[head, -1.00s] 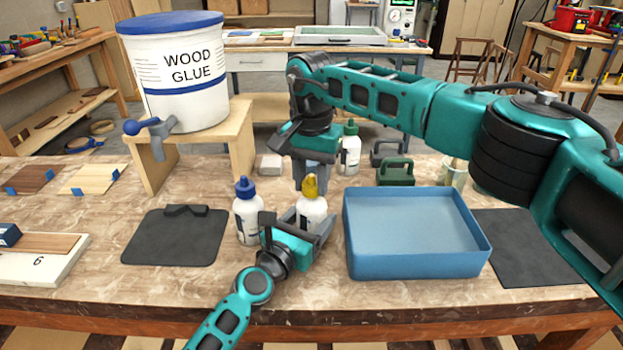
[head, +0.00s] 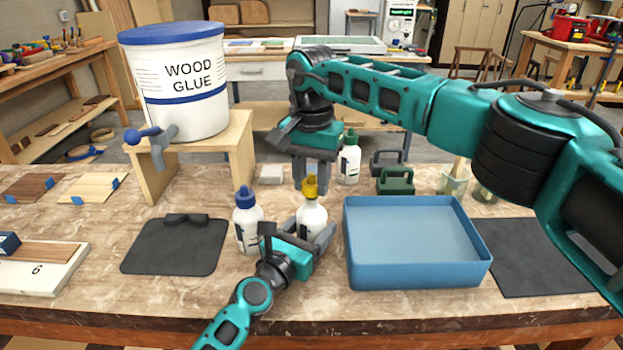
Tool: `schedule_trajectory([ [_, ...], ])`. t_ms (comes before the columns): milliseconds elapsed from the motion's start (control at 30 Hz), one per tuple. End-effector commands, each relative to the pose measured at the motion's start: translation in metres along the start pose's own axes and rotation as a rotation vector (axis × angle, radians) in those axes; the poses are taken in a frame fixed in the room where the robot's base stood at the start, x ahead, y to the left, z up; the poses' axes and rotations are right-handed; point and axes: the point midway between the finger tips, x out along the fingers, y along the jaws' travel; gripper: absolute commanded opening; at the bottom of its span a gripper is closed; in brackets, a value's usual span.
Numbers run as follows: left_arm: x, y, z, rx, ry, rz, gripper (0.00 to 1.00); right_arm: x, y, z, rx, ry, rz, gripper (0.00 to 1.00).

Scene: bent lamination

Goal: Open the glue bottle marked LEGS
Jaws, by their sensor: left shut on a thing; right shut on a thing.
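A white bottle (head: 311,217) with a yellow cap (head: 310,188) stands on the workbench at the middle of the head view. My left gripper (head: 311,238) is shut around the bottle's lower body from the front. My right gripper (head: 312,178) comes down from above and is shut on the yellow cap. The cap is directly above the bottle's white neck; I cannot tell whether they still touch. Another white bottle with a blue cap (head: 245,198) stands just to the left, and a green-capped bottle (head: 349,163) stands behind to the right. The bottle labels are too small or hidden to read.
A blue tray (head: 418,279) lies right of the bottles. A dark mat (head: 150,245) lies left. A wood glue bucket (head: 187,85) stands on a wooden stand (head: 240,140) at the back left. Dark green and grey handled blocks and a glass jar sit behind the tray.

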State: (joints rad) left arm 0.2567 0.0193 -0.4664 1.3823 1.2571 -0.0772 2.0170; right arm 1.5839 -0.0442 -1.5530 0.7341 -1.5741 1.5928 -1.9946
Motion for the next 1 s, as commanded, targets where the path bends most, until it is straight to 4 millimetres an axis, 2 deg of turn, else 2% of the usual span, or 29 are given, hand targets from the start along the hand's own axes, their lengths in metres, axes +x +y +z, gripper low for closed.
schedule_trajectory([
  [300, 0.000, 0.000, 0.000, 0.000, 0.001, 0.000, 0.00, -0.036, 0.000, 0.000, 0.000, 0.001, -0.001, 0.00],
  [500, 0.000, 0.000, 0.000, 0.000, 0.001, 0.000, 0.00, -0.037, 0.000, 0.000, -0.001, 0.000, 0.000, 0.00],
  [533, 0.000, 0.000, 0.000, 0.000, 0.001, 0.000, 0.68, -0.037, 0.000, 0.000, -0.001, 0.000, 0.000, 0.00],
  [833, 0.000, 0.000, 0.000, 0.000, 0.000, 0.000, 0.96, -0.037, 0.000, 0.000, -0.001, 0.000, 0.000, 0.00],
  [1000, 0.000, 0.000, 0.000, 0.000, 0.000, 0.000, 0.96, -0.037, 0.000, 0.000, 0.000, 0.000, 0.000, 0.00],
])
